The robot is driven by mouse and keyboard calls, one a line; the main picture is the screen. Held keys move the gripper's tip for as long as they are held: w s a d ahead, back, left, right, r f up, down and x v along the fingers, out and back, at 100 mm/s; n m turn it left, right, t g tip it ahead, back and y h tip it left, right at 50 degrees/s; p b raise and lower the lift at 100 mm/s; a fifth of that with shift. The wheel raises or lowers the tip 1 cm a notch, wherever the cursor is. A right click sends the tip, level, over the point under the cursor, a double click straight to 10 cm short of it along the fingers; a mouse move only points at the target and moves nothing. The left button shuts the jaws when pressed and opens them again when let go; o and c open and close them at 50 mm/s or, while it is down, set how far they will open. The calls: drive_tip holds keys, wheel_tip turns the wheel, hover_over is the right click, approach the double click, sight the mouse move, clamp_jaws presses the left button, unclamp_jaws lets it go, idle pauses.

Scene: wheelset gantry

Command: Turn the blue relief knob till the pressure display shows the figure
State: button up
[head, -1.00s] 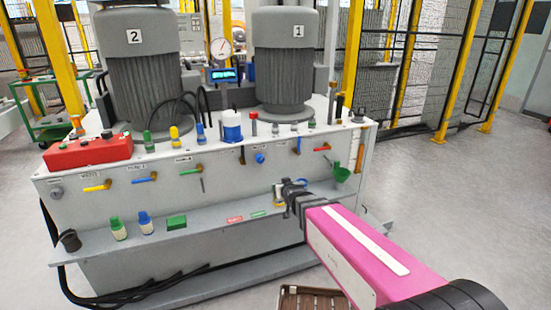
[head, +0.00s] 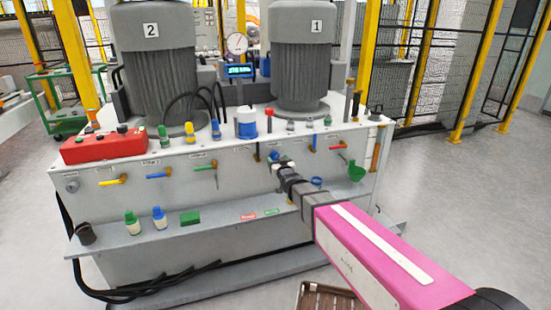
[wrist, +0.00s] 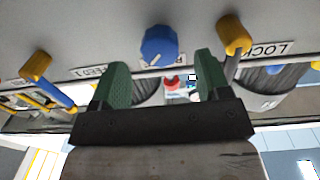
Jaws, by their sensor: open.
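The blue relief knob (wrist: 158,45) is on the grey panel, with a pale pointer mark on its face. In the wrist view it sits beyond and between the two green fingertips of my gripper (wrist: 162,75). The fingers are open on either side, with nothing between them, and do not appear to touch the knob. In the head view my gripper (head: 281,164) is close to the front panel and partly covers the knob (head: 273,156). The pressure display (head: 240,71) is lit on top of the unit; its figures are too small to read.
A shelf (head: 160,240) below carries bottles and a green block (head: 190,218). A round gauge (head: 237,43) stands above the display.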

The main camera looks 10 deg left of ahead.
sight(275, 157)
drive_tip(key=x, duration=0.4)
drive_tip(key=shift+c, duration=0.4)
drive_tip(key=c, duration=0.9)
drive_tip(key=shift+o, duration=0.2)
drive_tip(key=shift+n, duration=1.6)
drive_tip(key=o, duration=0.9)
drive_tip(key=shift+o, duration=0.2)
